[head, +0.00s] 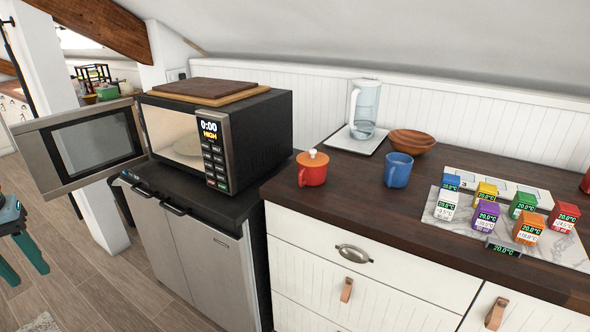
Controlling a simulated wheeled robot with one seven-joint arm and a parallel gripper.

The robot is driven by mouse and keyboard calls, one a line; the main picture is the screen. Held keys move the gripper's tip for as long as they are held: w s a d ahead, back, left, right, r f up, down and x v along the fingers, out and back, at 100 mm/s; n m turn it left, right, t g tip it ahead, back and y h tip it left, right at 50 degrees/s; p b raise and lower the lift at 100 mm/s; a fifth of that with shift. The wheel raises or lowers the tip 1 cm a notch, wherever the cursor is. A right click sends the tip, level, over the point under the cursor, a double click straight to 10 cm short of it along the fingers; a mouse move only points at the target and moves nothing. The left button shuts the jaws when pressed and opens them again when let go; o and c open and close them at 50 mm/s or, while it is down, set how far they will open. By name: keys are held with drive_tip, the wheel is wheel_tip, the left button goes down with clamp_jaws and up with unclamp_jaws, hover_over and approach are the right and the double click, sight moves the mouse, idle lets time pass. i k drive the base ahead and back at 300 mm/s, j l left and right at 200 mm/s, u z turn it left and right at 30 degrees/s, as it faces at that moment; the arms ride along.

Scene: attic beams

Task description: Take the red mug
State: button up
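A red mug-like vessel (312,172) stands upright on the dark wooden counter near its left front corner. Its handle points left, and an orange lid with a white knob seems to sit on top. A red object (587,183) at the right picture edge is mostly cut off, so I cannot tell what it is. My gripper (28,274), with teal fingers, is at the far left edge, over the floor and well away from the counter. Its fingers are apart and nothing shows between them.
A blue mug (398,171) stands right of the red vessel, before a brown bowl (411,142) and a glass pitcher (364,108). Several coloured cubes sit on a marble board (565,246). A microwave (258,135) with its door (95,150) open stands left, its door jutting over the floor.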

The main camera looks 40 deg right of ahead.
sight(308, 176)
drive_tip(key=i+z, duration=0.25)
drive_tip(key=i+j+z, duration=0.1)
drive_tip(key=i+z, duration=0.2)
drive_tip(key=i+l+z, duration=0.1)
drive_tip(key=z, duration=0.9)
drive_tip(key=i, duration=0.4)
